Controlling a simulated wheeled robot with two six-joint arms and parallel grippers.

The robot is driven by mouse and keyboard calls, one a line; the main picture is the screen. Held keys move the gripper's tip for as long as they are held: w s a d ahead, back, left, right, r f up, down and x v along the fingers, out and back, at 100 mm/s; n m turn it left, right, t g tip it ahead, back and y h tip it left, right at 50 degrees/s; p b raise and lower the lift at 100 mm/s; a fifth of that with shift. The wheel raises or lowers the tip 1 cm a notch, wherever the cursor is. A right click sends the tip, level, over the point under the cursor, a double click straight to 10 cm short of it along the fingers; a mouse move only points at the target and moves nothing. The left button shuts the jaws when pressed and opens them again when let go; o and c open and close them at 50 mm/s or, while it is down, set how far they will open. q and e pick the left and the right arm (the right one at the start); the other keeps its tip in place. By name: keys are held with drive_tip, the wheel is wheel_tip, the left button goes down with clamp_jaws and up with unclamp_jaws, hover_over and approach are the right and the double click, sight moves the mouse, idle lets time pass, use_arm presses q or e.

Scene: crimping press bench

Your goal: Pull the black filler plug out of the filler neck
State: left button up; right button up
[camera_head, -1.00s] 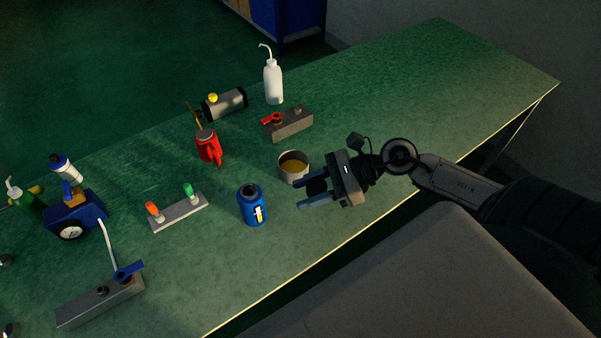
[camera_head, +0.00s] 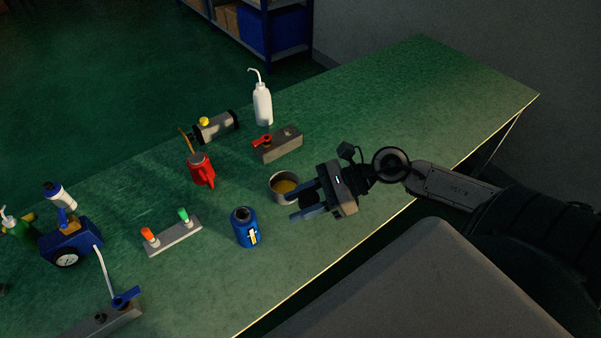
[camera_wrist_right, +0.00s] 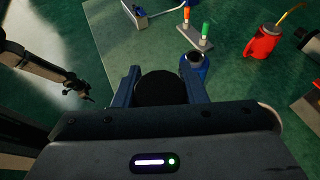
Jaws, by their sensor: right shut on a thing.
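My right gripper (camera_head: 299,204) is shut on a black round plug (camera_head: 306,194) and holds it above the bench. In the right wrist view the plug (camera_wrist_right: 158,88) sits between the two blue fingers (camera_wrist_right: 157,84). A blue container (camera_head: 246,230) with a dark open neck (camera_head: 241,213) stands upright to the left of the gripper, apart from it. In the wrist view the neck (camera_wrist_right: 195,57) shows nothing standing in it. What seems to be my left gripper (camera_wrist_right: 80,92) shows small and dark at the left of the wrist view; its fingers are unclear.
A metal cup (camera_head: 284,188) with amber contents is close beside my right gripper. A block with a red lever (camera_head: 278,145), a white bottle (camera_head: 262,105), a red can (camera_head: 202,172) and a two-post bar (camera_head: 173,236) stand around. The bench's right end is clear.

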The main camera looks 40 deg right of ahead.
sight(301, 198)
drive_tip(key=shift+r+p, duration=0.5)
drive_tip(key=shift+r, duration=0.5)
drive_tip(key=shift+r+p, duration=1.15)
drive_tip(key=shift+r, duration=0.45)
drive_tip(key=shift+f, duration=0.1)
